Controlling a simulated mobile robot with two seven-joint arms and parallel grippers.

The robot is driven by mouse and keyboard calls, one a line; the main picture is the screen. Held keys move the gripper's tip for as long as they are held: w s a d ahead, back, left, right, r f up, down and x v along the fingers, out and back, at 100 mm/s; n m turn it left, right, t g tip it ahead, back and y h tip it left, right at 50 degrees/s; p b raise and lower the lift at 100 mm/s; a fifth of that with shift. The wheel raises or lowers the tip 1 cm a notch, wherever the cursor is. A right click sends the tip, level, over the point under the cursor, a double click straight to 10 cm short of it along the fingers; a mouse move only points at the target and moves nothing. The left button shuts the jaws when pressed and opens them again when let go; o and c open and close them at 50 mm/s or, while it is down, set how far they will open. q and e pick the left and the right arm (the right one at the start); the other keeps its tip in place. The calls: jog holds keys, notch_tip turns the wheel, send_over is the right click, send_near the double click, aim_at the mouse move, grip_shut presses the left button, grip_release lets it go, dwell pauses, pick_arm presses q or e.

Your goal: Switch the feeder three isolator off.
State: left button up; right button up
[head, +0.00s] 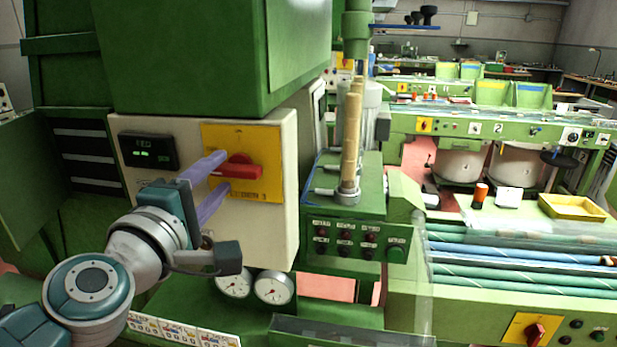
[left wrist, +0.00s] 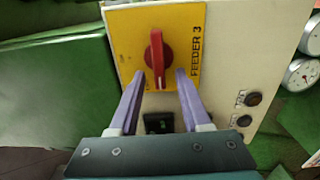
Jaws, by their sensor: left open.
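The feeder three isolator is a red rotary handle (head: 238,168) on a yellow plate (head: 262,146) on the front of a cream box. In the head view the handle lies roughly level. In the left wrist view the handle (left wrist: 157,58) runs along the picture's height, beside the label "FEEDER 3" (left wrist: 195,57). My left gripper (head: 224,172) is open, its purple fingers pointing at the plate, one above and one below the handle. In the left wrist view the fingertips (left wrist: 160,75) flank the handle's near end with gaps; contact is not visible. My right gripper is not in view.
A black display (head: 148,150) with green digits sits left of the plate. Two round gauges (head: 272,287) are below the box. A green panel with buttons (head: 345,240) stands to the right. Another red switch on a yellow plate (head: 517,328) is at the lower right.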

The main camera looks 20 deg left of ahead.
pick_arm(q)
jog(key=b+v, duration=0.1)
jog(key=v, duration=0.8)
